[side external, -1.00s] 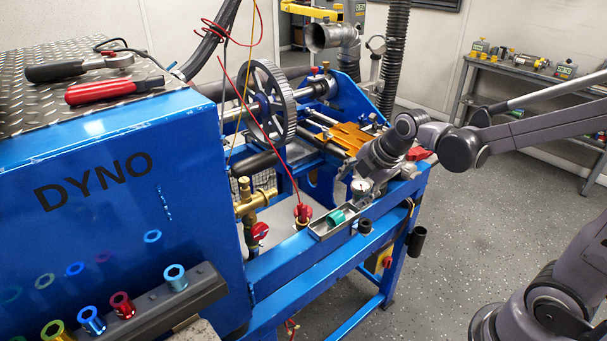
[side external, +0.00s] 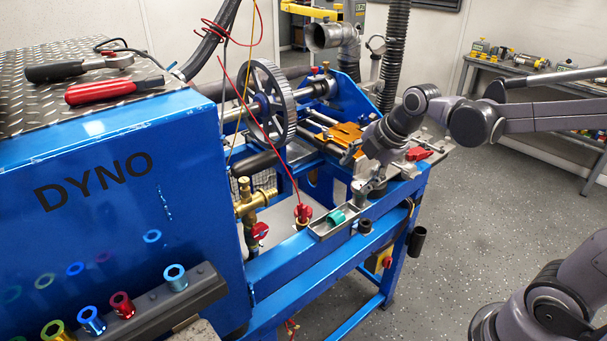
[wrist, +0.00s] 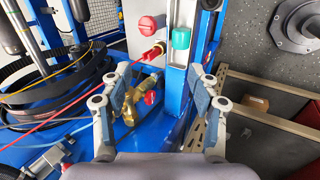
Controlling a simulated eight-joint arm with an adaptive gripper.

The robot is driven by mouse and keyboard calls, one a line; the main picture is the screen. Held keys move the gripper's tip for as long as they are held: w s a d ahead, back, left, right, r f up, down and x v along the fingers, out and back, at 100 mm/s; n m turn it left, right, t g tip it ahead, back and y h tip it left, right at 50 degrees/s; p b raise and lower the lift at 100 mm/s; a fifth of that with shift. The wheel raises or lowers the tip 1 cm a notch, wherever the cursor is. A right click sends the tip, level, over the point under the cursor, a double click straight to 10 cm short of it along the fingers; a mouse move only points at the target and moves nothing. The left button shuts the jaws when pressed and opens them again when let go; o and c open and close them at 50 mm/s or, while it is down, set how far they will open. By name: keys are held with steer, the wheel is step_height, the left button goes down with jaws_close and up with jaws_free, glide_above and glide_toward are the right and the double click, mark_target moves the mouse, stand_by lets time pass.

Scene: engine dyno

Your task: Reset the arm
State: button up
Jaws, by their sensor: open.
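My gripper (side external: 362,192) is over the blue bench's front rail, just right of a small metal tray (side external: 321,233). In the wrist view its two fingers (wrist: 162,88) are spread apart with nothing between them. A teal socket (side external: 336,217) lies in the tray; the wrist view also shows the teal socket (wrist: 181,38), ahead of the fingers and apart from them. A dark round cup or ring (side external: 365,227) sits on the rail's outer side, below the gripper.
A large toothed wheel (side external: 268,103), brass valve fittings (side external: 250,203) and a red cable (side external: 283,155) stand left of the arm. The blue DYNO cabinet (side external: 110,190) carries a row of coloured sockets in front. Open floor (side external: 480,230) lies to the right.

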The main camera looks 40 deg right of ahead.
steer(key=shift+s+r, duration=0.2)
steer(key=shift+r, duration=1.1)
steer(key=s+a+f+m, duration=0.1)
steer(key=s+f+m, duration=0.1)
steer(key=s+m, duration=0.3)
steer(key=s+a+f+m+t, duration=0.1)
steer(key=s+m, duration=0.4)
steer(key=m, duration=0.7)
steer(key=shift+s+a+f+m, duration=0.4)
steer(key=shift+a+f, duration=0.15)
steer(key=shift+f, duration=0.05)
